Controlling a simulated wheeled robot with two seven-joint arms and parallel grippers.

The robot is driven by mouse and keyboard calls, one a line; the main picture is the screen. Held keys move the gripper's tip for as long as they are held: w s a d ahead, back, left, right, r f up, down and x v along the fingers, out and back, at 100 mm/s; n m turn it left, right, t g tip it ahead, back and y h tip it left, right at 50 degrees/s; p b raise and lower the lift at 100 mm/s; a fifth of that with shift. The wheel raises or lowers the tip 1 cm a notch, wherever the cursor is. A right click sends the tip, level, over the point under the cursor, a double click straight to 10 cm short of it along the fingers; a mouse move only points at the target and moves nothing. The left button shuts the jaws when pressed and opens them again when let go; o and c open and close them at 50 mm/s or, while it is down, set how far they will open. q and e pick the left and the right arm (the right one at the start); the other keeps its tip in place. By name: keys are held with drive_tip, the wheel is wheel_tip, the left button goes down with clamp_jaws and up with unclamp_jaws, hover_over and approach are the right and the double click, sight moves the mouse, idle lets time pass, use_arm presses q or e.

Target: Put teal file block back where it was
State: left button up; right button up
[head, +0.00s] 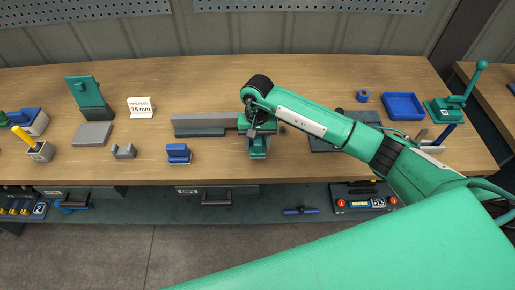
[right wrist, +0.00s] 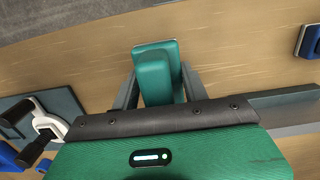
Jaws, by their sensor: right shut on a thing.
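The teal file block (right wrist: 157,76) is between the two fingers of my right gripper (right wrist: 158,88) in the right wrist view. The gripper is shut on it. In the head view the right gripper (head: 257,124) points down near the front middle of the bench, with the teal block (head: 258,147) below it. I cannot tell whether the block touches the bench top. The gripper and wrist hide part of it. My left gripper is not in view.
A long grey bar (head: 205,124) lies just left of the gripper. A blue block (head: 179,154), a grey notched block (head: 124,151) and a white pipe-plug sign (head: 141,107) stand further left. A blue tray (head: 403,106) and green lever press (head: 458,98) are at right.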

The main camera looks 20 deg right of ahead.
drive_tip(key=shift+f, duration=0.55)
wheel_tip(320, 180, down, 3)
drive_tip(key=shift+f+p, duration=0.15)
drive_tip(key=shift+p, duration=0.45)
drive_tip(key=shift+f, duration=0.3)
drive_tip(key=shift+f, duration=0.1)
drive_tip(key=shift+f+b, duration=0.1)
drive_tip(key=shift+b, duration=0.2)
drive_tip(key=o, duration=1)
drive_tip(key=shift+o, duration=0.2)
